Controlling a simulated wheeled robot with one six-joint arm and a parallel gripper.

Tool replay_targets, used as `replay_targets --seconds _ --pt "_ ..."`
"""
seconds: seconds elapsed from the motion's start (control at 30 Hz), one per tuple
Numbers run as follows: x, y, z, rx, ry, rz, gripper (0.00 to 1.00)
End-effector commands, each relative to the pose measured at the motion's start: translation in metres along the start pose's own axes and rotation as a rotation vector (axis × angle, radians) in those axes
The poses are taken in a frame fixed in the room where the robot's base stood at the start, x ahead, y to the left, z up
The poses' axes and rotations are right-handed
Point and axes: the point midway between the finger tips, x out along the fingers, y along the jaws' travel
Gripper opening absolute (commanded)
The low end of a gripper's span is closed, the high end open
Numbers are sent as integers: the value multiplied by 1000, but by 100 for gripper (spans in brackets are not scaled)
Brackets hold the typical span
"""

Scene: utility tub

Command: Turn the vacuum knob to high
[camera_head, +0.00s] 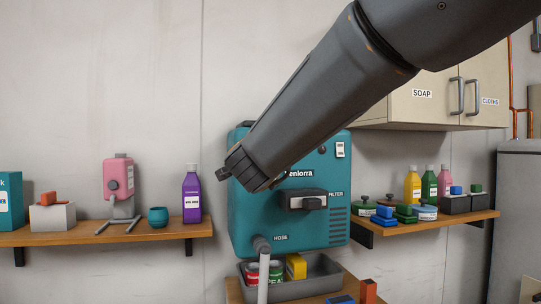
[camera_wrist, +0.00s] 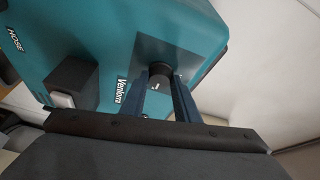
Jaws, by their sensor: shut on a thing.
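The teal vacuum (camera_head: 336,219) hangs on the wall at the middle of the head view, with "HOSE" and "FILTER" labels and a partly covered brand name. My arm crosses its upper left front, hiding the knob and my fingertips there. In the wrist view, the vacuum (camera_wrist: 110,50) shows a round black knob (camera_wrist: 160,70) on a dark square plate (camera_wrist: 180,55). A small pale mark shows on the knob's near face. My gripper (camera_wrist: 164,84) is shut on the knob, one finger on each side. The knob's setting letters are not readable.
A grey bin (camera_head: 326,270) with cans and a yellow box sits under the vacuum, beside the hose (camera_head: 262,270). Shelves with bottles and boxes stand left (camera_head: 110,232) and right (camera_head: 440,222). A beige cabinet (camera_head: 430,100) hangs upper right.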

Motion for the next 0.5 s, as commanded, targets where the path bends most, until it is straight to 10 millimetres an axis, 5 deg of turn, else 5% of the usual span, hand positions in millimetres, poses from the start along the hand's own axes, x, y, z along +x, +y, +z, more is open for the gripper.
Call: replay_targets --seconds 0.03,0.07,0.17,0.5 --pt "0 1 0 0 0 2 6" --pt "0 1 0 0 0 2 30" --pt "0 1 0 -1 0 1 47" --pt "-2 0 0 -1 0 0 47"
